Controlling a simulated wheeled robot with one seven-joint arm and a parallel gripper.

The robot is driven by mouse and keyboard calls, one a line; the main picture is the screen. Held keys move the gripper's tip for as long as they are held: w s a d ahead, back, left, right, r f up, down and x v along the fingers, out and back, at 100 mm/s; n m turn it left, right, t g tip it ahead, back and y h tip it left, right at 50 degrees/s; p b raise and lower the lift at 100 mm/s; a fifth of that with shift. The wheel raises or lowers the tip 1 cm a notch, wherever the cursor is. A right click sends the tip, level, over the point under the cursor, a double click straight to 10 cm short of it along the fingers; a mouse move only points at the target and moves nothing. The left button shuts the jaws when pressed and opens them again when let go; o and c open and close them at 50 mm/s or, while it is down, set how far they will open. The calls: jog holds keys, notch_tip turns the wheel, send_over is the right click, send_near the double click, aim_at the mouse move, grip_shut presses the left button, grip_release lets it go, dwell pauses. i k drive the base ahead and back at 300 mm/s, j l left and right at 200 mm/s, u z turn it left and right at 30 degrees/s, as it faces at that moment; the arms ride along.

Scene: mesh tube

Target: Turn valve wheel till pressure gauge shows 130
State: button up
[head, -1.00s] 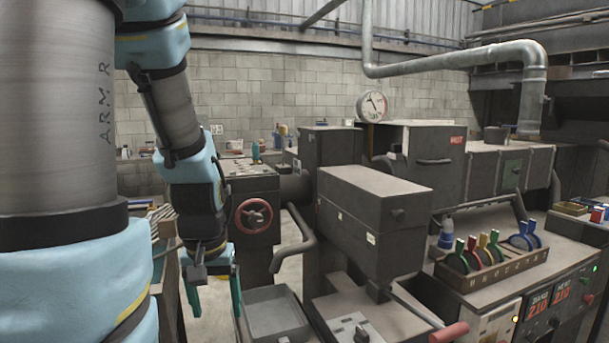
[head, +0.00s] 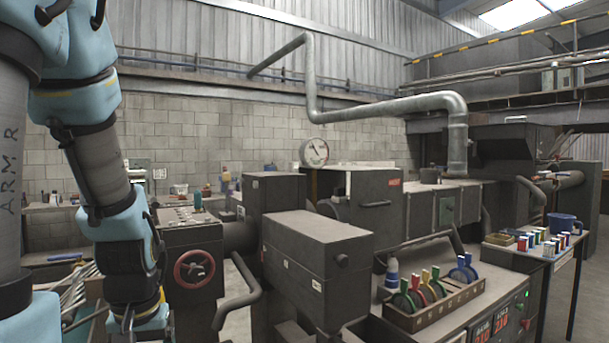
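The red valve wheel (head: 195,269) is on the front of a dark machine block, left of centre in the head view. The round white pressure gauge (head: 314,152) stands on top of the machinery near the middle. Its dark needle shows, but its numbers are too small to read. My arm hangs down at the left, to the left of the wheel and apart from it. My gripper (head: 138,322) is at the bottom edge, below and left of the wheel. Its fingers are mostly cut off or hard to make out, so I cannot tell their opening.
A rack of coloured levers (head: 436,291) stands on the right bench. A curved dark pipe handle (head: 238,292) sticks out just right of the wheel. A large dark box (head: 316,262) stands beyond it. A blue mug (head: 562,222) is on a far right table.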

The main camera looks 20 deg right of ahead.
aim_at(196, 272)
jog(key=k+j, duration=0.1)
jog(key=j, duration=0.45)
jog(key=k+j, duration=0.1)
jog(key=j, duration=0.45)
jog(key=k+j, duration=0.1)
jog(key=j, duration=0.45)
